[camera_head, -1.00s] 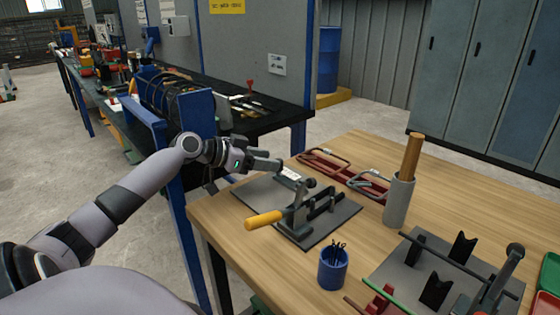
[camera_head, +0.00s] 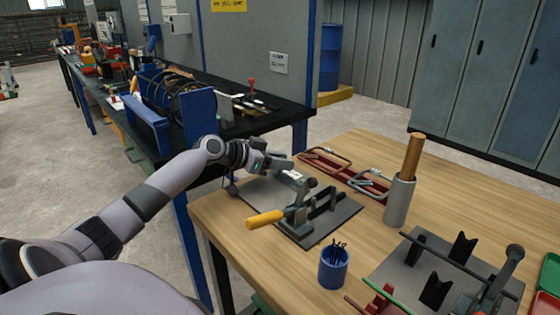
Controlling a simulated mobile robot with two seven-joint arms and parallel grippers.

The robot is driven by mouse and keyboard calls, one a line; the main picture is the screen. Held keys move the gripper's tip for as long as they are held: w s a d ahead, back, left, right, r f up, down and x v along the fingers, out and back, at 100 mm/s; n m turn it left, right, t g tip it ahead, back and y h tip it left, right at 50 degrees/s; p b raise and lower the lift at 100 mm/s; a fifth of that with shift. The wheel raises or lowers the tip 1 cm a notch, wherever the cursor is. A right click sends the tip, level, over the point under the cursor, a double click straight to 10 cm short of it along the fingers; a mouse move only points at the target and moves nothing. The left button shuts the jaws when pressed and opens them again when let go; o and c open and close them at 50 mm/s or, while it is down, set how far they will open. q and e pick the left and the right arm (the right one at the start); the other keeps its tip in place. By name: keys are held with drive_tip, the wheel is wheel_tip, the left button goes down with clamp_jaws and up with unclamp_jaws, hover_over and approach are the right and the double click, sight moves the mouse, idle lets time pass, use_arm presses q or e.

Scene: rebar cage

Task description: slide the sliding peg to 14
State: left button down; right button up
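A bending jig on a grey plate (camera_head: 330,228) lies at the left end of the wooden table. It has a lever with a yellow handle (camera_head: 265,219), dark upright parts and a small white marked strip (camera_head: 292,175) at its far-left side. I cannot make out the sliding peg or read the numbers on the strip. My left gripper (camera_head: 290,165) is just above and behind the strip, at the plate's far-left edge. Its fingers are small and seen side-on, so I cannot tell whether they are open, or touching anything. My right gripper is out of view.
Red-and-grey clamps (camera_head: 325,161) lie behind the jig. A grey cylinder holding a wooden rod (camera_head: 411,158) stands to the right, a blue cup (camera_head: 333,267) in front. A second jig (camera_head: 435,262) is at the lower right. A black bench (camera_head: 255,121) stands behind my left arm.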

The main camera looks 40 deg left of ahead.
use_arm(q)
drive_tip(key=shift+a+f+b, duration=0.1)
drive_tip(key=shift+a+b, duration=0.4)
drive_tip(key=shift+b, duration=0.2)
drive_tip(key=shift+w+a+b, duration=0.1)
drive_tip(key=shift+a+b, duration=0.2)
drive_tip(key=shift+b, duration=0.05)
drive_tip(key=shift+a, duration=0.25)
drive_tip(key=c, duration=0.9)
unclamp_jaws()
